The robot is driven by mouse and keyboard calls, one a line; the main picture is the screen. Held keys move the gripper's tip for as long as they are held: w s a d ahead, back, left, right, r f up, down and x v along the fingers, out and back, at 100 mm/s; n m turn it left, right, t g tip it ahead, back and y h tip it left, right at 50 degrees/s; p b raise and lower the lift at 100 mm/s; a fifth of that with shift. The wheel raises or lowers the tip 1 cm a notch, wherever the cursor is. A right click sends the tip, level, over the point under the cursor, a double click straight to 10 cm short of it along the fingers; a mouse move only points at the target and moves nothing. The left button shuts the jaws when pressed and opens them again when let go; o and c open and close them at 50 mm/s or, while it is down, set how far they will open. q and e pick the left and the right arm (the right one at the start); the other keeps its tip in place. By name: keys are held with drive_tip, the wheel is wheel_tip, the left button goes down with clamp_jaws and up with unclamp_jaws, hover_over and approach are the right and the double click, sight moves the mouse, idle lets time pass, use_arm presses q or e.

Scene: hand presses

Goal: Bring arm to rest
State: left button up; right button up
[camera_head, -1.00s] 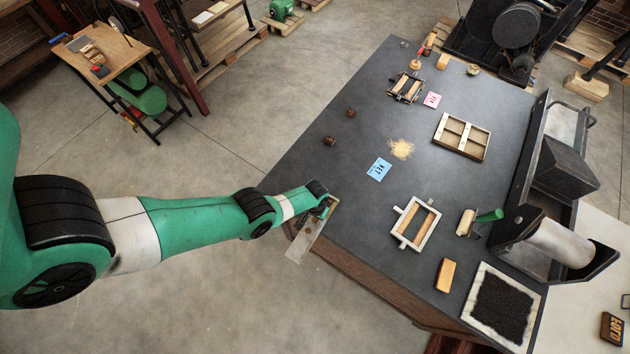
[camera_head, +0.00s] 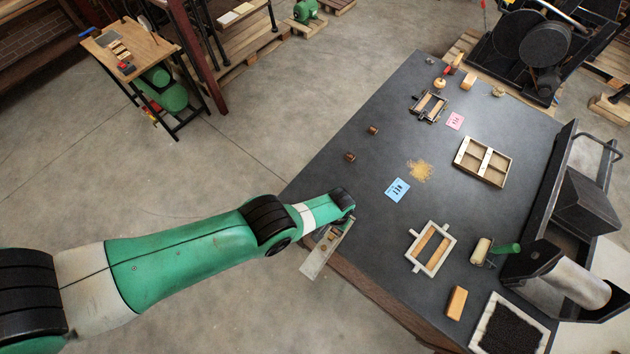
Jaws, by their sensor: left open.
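My left arm comes in from the lower left, and its gripper (camera_head: 328,246) is at the near left edge of the dark table (camera_head: 330,170). A flat grey metal plate shows at the gripper and partly overhangs the floor; I cannot tell whether it is part of the gripper. The fingers are small and partly hidden by the wrist. The left gripper is open. My right arm and gripper do not show.
The table holds a blue card (camera_head: 397,190), a pink card (camera_head: 455,121), a wooden tray (camera_head: 482,161), a white frame (camera_head: 431,248), a green-handled roller (camera_head: 492,252) and a wooden block (camera_head: 456,303). Presses stand at the right.

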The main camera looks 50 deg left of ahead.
use_arm(q)
drive_tip(key=shift+d+r, duration=0.1)
drive_tip(key=shift+r, duration=0.3)
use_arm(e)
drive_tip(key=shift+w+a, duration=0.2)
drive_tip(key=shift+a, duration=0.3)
